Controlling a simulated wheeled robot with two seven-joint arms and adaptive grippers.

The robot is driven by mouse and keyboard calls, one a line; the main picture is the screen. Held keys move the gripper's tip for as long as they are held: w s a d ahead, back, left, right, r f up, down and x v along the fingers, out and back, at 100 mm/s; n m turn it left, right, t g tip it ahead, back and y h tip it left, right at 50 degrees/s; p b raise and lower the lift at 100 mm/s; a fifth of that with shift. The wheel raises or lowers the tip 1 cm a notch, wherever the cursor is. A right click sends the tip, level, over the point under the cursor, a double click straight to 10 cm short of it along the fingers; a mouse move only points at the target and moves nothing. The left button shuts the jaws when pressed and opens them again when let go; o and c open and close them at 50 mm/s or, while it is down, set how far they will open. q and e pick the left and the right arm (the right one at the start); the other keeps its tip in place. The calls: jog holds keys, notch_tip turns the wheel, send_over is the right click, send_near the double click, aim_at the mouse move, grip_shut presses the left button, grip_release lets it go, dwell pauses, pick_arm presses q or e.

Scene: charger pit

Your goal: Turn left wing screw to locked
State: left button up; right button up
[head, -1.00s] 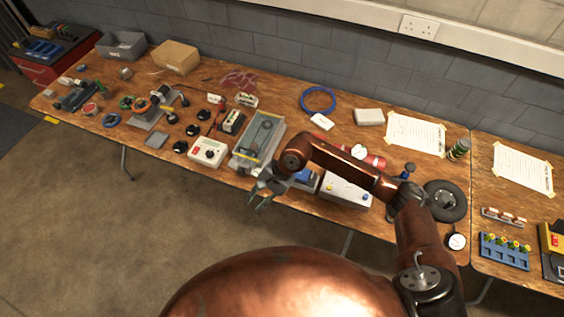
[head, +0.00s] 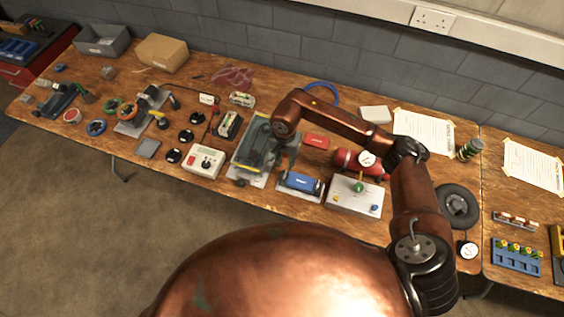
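A grey tray-like fixture (head: 245,164) lies near the table's front edge, left of my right arm. Small dark parts show at its front edge, too small to identify as wing screws or to read as locked or unlocked. My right gripper (head: 272,160) hangs down over the right part of this fixture. Its grey fingers blend with the fixture, so I cannot tell whether they touch it or how far apart they are. My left gripper is out of view.
Right of the fixture are a blue unit (head: 300,182), a grey box with knobs (head: 353,196) and a red cylinder (head: 345,159). A white control box (head: 203,161) stands to the left. A wheel (head: 457,205) lies at the right.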

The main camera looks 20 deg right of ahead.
aim_at(285, 174)
jog(key=f, duration=0.7)
jog(key=shift+s+f, duration=0.15)
jog(key=shift+s, duration=0.05)
jog(key=shift+c, duration=0.4)
grip_shut()
